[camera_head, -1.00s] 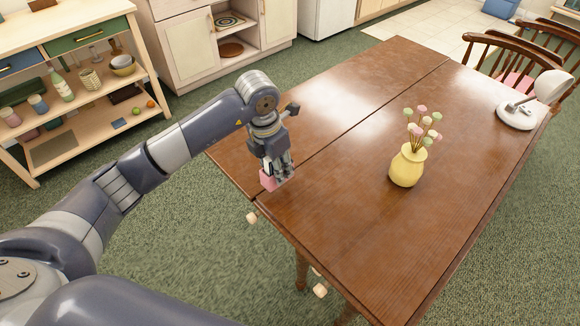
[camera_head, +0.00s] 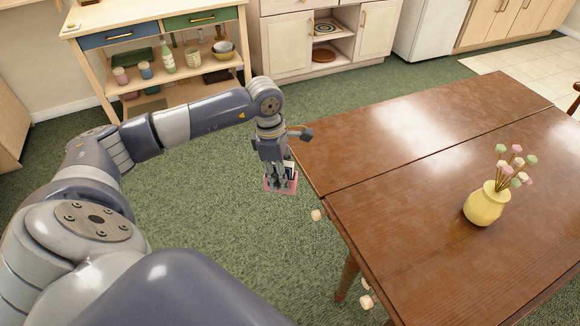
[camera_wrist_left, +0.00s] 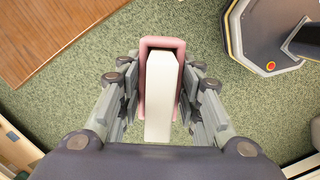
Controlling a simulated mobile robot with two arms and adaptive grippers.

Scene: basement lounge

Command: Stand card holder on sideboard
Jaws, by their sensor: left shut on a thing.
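The pink card holder (camera_head: 281,188), with something white and dark in it, is in the grip of my left gripper (camera_head: 277,177). It hangs over the green carpet, just left of the table. In the left wrist view the holder's pink rim (camera_wrist_left: 162,42) shows around a white block-like piece, between the fingers (camera_wrist_left: 160,105) on either side. Two units could be the sideboard: a cream cabinet (camera_head: 285,52) with doors and open middle shelves at the back, and a light wood unit (camera_head: 150,12) with drawers at the back left. My right gripper is not in view.
The brown wooden table (camera_head: 400,150) fills the right side and carries a yellow vase (camera_head: 484,205) with flowers. Bottles, cups and bowls (camera_head: 223,48) stand on the wood unit's shelf. Open green carpet (camera_head: 190,220) lies between my arm and the units.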

